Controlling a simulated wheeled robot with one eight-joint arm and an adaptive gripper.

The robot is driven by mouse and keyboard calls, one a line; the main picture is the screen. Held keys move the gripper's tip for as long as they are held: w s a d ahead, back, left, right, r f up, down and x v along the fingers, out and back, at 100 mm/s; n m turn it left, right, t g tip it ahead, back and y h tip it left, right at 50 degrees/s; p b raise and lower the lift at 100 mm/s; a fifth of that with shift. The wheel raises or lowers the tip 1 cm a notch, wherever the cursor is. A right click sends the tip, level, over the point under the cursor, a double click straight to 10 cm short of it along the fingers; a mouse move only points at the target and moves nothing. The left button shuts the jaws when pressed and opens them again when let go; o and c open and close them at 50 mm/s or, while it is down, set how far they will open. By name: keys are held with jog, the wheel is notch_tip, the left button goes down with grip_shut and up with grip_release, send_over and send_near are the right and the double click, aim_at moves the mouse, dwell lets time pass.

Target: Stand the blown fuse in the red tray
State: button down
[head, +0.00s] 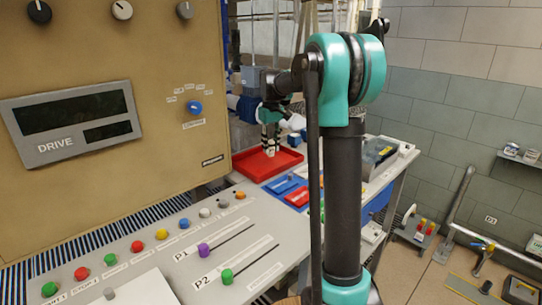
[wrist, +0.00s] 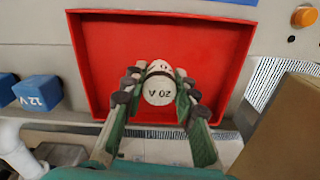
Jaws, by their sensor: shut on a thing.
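The fuse (wrist: 159,88) is a pale cylinder, and its end marked "20 A" faces the wrist camera. My gripper (wrist: 158,98) is shut on it, with one dark-padded green finger on each side. The red tray (wrist: 93,45) lies beyond the fuse in the wrist view, with its walls around the fuse on the left, top and right. In the head view, my gripper (head: 270,138) points down over the red tray (head: 288,158), and the fuse (head: 270,151) shows small at the fingertips. I cannot tell whether the fuse's lower end touches the tray floor.
Blue blocks (wrist: 38,92), one marked "12 V", stand left of the tray in the wrist view. In the head view, a tan cabinet (head: 110,180) rises to the left. A sloped panel with coloured buttons and sliders (head: 225,250) lies in front of the tray.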

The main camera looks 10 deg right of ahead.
aim_at(271, 154)
jog(key=shift+f, duration=2.1)
jog(key=shift+f, duration=0.1)
jog(key=c, duration=1.2)
grip_release()
notch_tip(271, 154, up, 12)
jog(key=shift+r, duration=0.15)
